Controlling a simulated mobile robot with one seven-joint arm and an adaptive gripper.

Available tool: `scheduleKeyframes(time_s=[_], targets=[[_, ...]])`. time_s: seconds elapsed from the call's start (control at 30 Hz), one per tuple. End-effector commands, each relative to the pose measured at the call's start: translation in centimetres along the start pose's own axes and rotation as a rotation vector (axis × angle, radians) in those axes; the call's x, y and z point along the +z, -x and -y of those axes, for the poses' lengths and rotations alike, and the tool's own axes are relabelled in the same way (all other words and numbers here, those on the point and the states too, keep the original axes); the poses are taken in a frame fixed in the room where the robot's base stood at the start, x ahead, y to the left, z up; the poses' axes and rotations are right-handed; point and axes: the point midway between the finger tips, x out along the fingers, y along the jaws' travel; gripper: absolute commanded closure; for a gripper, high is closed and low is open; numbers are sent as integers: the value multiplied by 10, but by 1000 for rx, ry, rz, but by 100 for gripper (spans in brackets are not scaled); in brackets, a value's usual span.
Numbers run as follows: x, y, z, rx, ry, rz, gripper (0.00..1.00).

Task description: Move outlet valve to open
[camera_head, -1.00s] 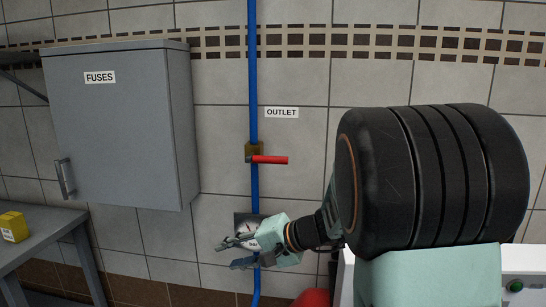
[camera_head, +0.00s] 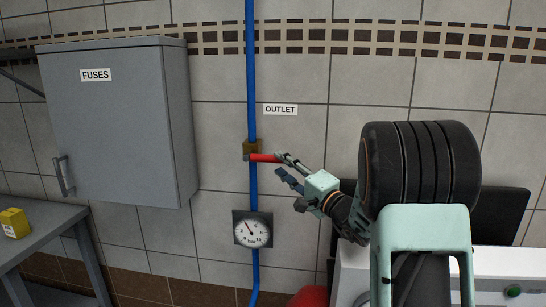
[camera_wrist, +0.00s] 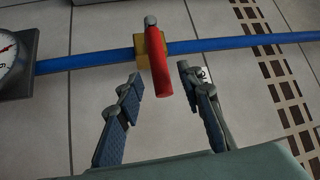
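The outlet valve has a brass-coloured body (camera_head: 252,148) on a vertical blue pipe (camera_head: 254,195). Its red handle (camera_head: 264,158) points right, across the pipe, below the OUTLET label (camera_head: 280,109). My gripper (camera_head: 279,165) is open at the handle's right end, coming from the lower right. One finger overlaps the handle's tip in the head view. In the wrist view the red handle (camera_wrist: 158,75) reaches toward my open gripper (camera_wrist: 158,80), its free end between the two fingers. Gaps show on both sides, and I see no contact there.
A round gauge (camera_head: 253,229) sits on the pipe below the valve. A grey fuse cabinet (camera_head: 115,125) hangs at left, above a grey table (camera_head: 40,238) with a yellow box (camera_head: 14,223). A red object (camera_head: 309,297) is at the bottom. The wall around the valve is clear.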

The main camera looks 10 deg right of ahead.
Motion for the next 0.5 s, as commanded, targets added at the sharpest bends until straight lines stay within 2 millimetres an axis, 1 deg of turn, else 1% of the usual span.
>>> scheduleKeyframes(time_s=[0.03,0.2,0.33,0.5], targets=[[1,-12,1,1,0,3,66],[1,-37,1,1,-1,3,66],[1,-48,0,2,-1,2,66],[0,-53,0,1,-1,1,66]])
